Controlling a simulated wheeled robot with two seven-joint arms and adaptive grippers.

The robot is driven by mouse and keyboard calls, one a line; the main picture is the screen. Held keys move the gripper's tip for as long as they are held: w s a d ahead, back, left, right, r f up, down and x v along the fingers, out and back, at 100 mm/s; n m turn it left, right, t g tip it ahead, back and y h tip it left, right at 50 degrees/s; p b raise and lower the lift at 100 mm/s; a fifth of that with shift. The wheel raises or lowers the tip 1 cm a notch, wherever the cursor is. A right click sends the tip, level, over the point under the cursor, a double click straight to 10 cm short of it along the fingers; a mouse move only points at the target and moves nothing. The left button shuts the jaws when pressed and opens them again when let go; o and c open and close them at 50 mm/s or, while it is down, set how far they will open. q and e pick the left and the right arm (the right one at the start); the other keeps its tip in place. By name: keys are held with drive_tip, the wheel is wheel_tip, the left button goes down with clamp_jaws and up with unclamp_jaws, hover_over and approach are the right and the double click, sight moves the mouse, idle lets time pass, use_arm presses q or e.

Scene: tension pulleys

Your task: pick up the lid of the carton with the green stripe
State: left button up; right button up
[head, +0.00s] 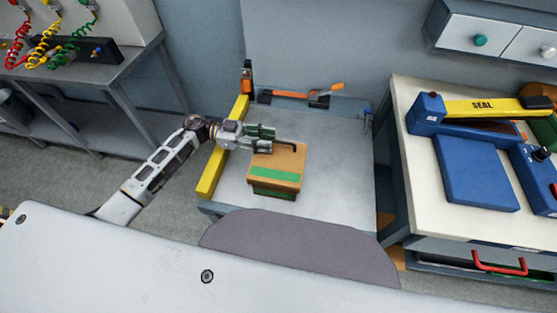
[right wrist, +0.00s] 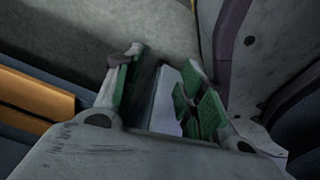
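The carton (head: 273,191) with the green stripe stands on the grey table in the middle of the head view. Its brown lid (head: 290,160) is on top, with the green stripe running across the front part. A dark bent bar, which looks like a handle, shows at the lid's back edge. My left gripper (head: 271,139) is at the back left of the lid, with its green-padded fingers beside this bar. I cannot tell whether the fingers touch or hold it. My right gripper (right wrist: 165,60) is open in the right wrist view, its green-padded fingers apart and nothing between them.
A yellow rail (head: 222,150) edges the table on the left. An orange-handled tool (head: 300,96) lies behind the carton. A blue sealer (head: 462,173) with a yellow arm stands on the right bench. The table right of the carton is clear.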

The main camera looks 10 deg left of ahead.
sight(290, 144)
use_arm(q)
drive_tip(key=shift+d+r, duration=0.1)
drive_tip(key=shift+d, duration=2.45)
clamp_jaws()
